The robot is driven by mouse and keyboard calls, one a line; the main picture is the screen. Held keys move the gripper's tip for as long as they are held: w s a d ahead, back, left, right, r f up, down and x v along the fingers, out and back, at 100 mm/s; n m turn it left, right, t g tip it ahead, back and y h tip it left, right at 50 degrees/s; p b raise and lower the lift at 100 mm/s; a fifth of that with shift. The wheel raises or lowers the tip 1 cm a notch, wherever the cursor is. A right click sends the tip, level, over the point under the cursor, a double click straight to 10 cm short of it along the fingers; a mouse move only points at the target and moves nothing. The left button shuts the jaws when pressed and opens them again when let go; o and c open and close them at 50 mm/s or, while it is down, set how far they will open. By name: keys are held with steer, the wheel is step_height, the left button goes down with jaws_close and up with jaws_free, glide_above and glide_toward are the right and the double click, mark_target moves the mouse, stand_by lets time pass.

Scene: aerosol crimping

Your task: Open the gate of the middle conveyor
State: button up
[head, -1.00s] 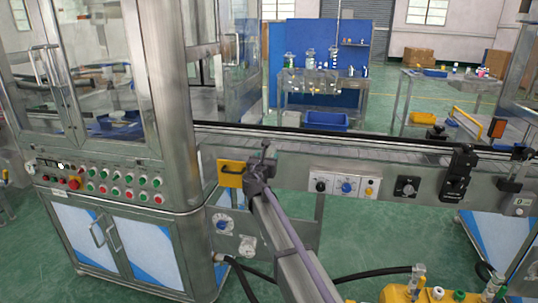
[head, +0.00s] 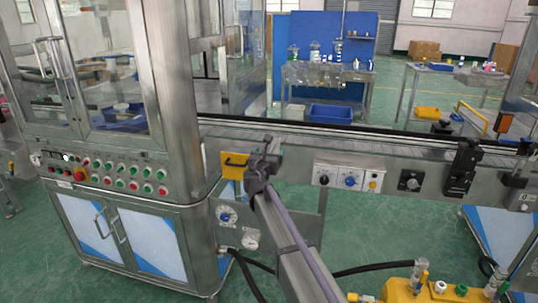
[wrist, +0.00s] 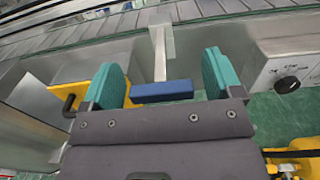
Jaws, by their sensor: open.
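The conveyor (head: 410,151) runs along the back of my reach in the head view, and its slatted belt (wrist: 110,25) crosses the top of the wrist view. A flat metal arm (wrist: 160,50) comes down from the conveyor side and ends at a blue bar (wrist: 162,91), which looks like the gate's handle. My gripper (wrist: 166,80) is open, with one teal finger on each side of the blue bar. I cannot tell whether either finger touches it. In the head view my gripper (head: 264,158) is at the conveyor's front side; the bar is hidden there.
A yellow plate with a black handle (head: 232,165) sits just left of my gripper. A white knob panel (head: 348,178) is to the right. A glass-walled machine with buttons (head: 120,182) stands at the left. Yellow equipment (head: 400,290) is at the lower right.

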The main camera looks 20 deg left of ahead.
steer(key=s+d, duration=0.1)
steer(key=s, duration=0.9)
steer(key=shift+d, duration=0.3)
steer(key=shift+s, duration=0.1)
